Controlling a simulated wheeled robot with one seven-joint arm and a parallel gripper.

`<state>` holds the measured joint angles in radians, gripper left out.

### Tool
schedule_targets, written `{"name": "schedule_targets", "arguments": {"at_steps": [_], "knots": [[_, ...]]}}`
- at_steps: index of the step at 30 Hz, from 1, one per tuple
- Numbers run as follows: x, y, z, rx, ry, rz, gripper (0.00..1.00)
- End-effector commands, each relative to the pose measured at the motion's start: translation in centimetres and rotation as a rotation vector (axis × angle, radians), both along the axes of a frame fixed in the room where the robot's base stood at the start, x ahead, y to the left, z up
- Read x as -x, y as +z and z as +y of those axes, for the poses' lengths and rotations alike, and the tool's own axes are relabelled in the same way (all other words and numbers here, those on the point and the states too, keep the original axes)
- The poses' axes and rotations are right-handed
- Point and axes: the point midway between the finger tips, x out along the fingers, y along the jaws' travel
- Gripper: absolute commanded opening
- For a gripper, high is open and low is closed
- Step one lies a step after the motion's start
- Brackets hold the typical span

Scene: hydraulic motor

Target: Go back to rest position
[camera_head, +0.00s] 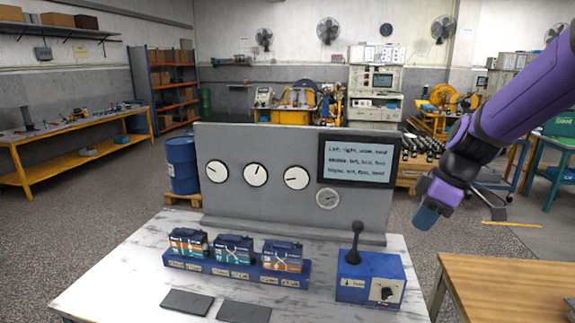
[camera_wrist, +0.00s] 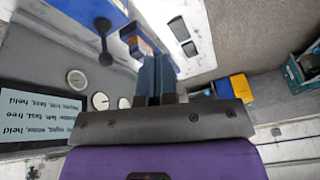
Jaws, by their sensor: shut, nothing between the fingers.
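My gripper (camera_head: 426,214) hangs from my purple arm at the right in the head view, above the floor and to the right of the grey gauge panel (camera_head: 250,214). In the wrist view my gripper (camera_wrist: 155,60) is shut, with its blue fingers together and nothing between them. It is clear of the white marbled table (camera_head: 130,268) and of the blue lever box (camera_head: 352,290), which stands at the table's right end. The box has an upright black lever (camera_head: 356,243) and a dark knob (camera_head: 386,293).
Three labelled blocks (camera_head: 234,250) sit in a blue rack (camera_head: 235,271) on the table. Two dark flat plates (camera_head: 187,302) lie in front. A wooden table (camera_head: 512,284) stands at the lower right. A blue barrel (camera_head: 182,163) is behind the panel.

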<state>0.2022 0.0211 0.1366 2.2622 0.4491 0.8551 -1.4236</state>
Motion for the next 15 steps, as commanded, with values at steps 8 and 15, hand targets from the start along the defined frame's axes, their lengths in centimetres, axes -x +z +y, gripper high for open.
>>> {"name": "schedule_targets", "arguments": {"at_steps": [8,15], "knots": [[6.0,5.2,-0.2,0.082,-0.293,-0.023,0.00],[11.5,8.3,-0.9,0.104,-0.572,-0.066,0.00]]}}
